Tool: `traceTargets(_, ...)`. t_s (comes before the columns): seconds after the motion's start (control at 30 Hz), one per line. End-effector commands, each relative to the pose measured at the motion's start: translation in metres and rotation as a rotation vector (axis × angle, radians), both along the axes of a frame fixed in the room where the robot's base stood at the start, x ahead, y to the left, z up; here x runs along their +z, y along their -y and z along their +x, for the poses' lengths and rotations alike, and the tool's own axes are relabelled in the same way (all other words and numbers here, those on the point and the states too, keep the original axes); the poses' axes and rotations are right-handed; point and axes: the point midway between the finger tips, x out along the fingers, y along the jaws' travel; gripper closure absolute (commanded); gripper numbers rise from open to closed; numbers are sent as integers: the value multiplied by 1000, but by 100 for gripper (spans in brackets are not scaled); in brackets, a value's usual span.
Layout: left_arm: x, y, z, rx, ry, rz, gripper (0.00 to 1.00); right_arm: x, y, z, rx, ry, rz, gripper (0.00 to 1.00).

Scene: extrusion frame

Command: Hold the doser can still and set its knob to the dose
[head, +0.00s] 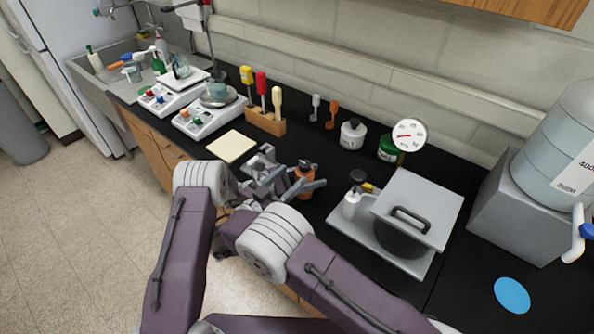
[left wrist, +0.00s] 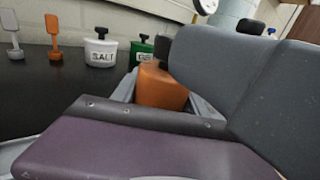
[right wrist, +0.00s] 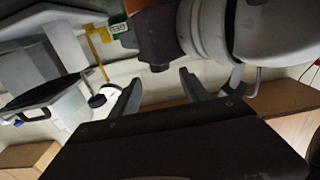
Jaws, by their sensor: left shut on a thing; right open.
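The orange doser can (head: 305,182) stands on the black counter, partly hidden by my grippers. In the left wrist view the orange can (left wrist: 160,88) sits between the fingers of my left gripper (left wrist: 162,100), which is shut on it. Its dark knob (head: 304,163) is on top, partly covered in the left wrist view by a grey shape of my other arm. My right gripper (right wrist: 158,92) is open beside the can, its two fingers apart with nothing seen between them. I cannot read the knob's setting.
A salt jar (head: 352,135), a green jar (head: 388,149) and a round gauge (head: 409,134) stand behind. A tray (head: 345,235) with a lidded box (head: 420,205) is right of the can. A yellow pad (head: 231,146) and a wooden tool block (head: 265,123) lie left.

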Motion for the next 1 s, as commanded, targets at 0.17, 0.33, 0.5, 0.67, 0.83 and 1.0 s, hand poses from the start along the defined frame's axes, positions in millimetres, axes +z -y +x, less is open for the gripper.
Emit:
traceTargets(0.17, 0, 0, 0, 0, 1, -1, 95, 0, -1, -2, 0, 0, 0, 47)
traceTargets(0.33, 0, 0, 0, 0, 1, -1, 95, 0, 2, -3, 0, -22, -44, 47)
traceTargets(0.5, 0, 0, 0, 0, 1, -1, 95, 3, 25, -20, -1, -245, -500, 47)
traceTargets(0.67, 0, 0, 0, 0, 1, -1, 95, 8, 28, -27, 59, -556, -1096, 47)
traceTargets(0.83, 0, 0, 0, 0, 1, -1, 95, 9, 27, -37, 100, -840, -1747, 47)
traceTargets(1.0, 0, 0, 0, 0, 1, -1, 95, 6, 27, -50, 84, -1030, -2366, 47)
